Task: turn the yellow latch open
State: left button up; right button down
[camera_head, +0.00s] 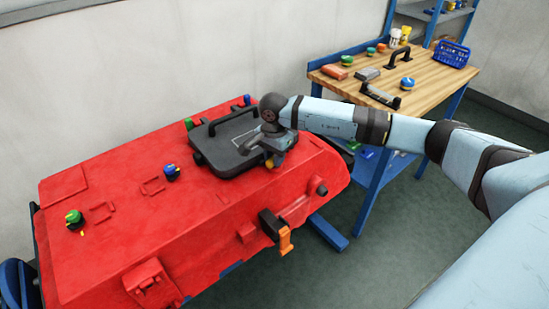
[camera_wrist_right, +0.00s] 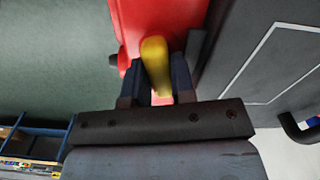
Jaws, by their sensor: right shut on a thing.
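The yellow latch (camera_wrist_right: 154,60) stands between the two dark fingers of my right gripper (camera_wrist_right: 157,82) in the right wrist view. The fingers are shut on it, with its rounded yellow end showing beyond them. In the head view my right gripper (camera_head: 271,157) is at the right edge of the black lid (camera_head: 228,132) on the red tank (camera_head: 125,195). Only a small bit of yellow shows there, and the gripper hides most of the latch. The lid lies flat, with a black handle on top. My left gripper is not in view.
Green and blue knobs (camera_head: 171,172) stand on the tank top. An orange lever (camera_head: 286,241) hangs at its front side. A wooden workbench (camera_head: 432,77) behind holds a blue basket (camera_head: 451,54) and small parts.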

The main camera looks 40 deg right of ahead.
jog(key=shift+m, duration=1.2)
jog(key=c, duration=1.1)
grip_release()
jog(key=shift+o, duration=0.7)
jog(key=shift+r, duration=0.1)
jog(key=shift+r, duration=0.4)
notch_tip(320, 180, up, 13)
jog(key=shift+f, duration=0.1)
